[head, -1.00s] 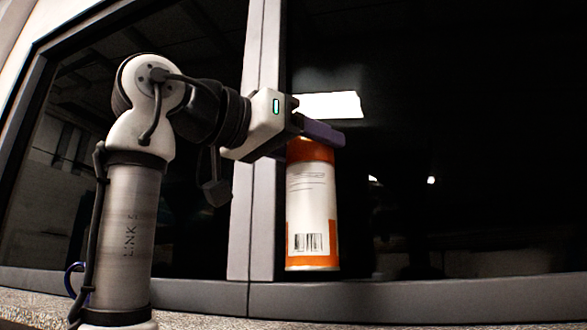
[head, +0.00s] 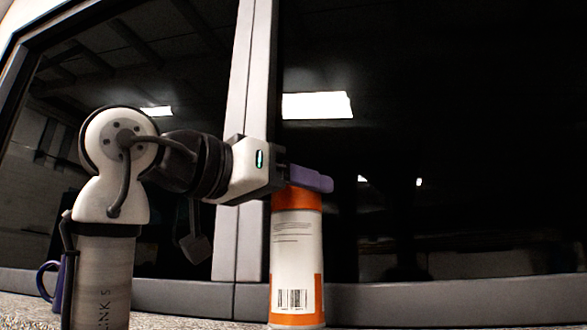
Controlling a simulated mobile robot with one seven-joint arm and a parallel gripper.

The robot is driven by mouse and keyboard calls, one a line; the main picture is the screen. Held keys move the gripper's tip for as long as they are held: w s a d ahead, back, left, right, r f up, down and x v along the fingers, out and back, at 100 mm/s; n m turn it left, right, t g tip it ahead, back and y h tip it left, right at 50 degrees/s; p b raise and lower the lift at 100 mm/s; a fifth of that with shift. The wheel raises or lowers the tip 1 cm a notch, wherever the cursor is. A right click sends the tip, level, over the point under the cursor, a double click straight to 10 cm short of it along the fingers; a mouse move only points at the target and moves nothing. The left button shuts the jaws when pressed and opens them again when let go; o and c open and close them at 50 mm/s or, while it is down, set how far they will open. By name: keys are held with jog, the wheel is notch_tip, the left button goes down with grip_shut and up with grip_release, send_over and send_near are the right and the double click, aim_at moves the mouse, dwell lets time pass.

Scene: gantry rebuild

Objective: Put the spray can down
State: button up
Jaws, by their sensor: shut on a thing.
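The spray can (head: 297,262) is a white and orange cylinder with a barcode low on its label. It stands upright in the head view, right of the middle mullion. My gripper (head: 308,178) is shut on the can's top end, with a purple finger across it. The can's base is low in the picture, level with the speckled ledge (head: 390,322). I cannot tell whether the base touches the ledge.
A window with dark panes (head: 440,170) and grey frames rises behind the can. A purple mug (head: 57,282) stands on the ledge at the far left, partly hidden by my arm. The ledge right of the can looks clear.

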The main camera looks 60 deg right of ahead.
jog(key=shift+f, duration=0.35)
jog(key=shift+f+b, duration=0.5)
jog(key=shift+f, duration=0.1)
jog(key=o, duration=1.7)
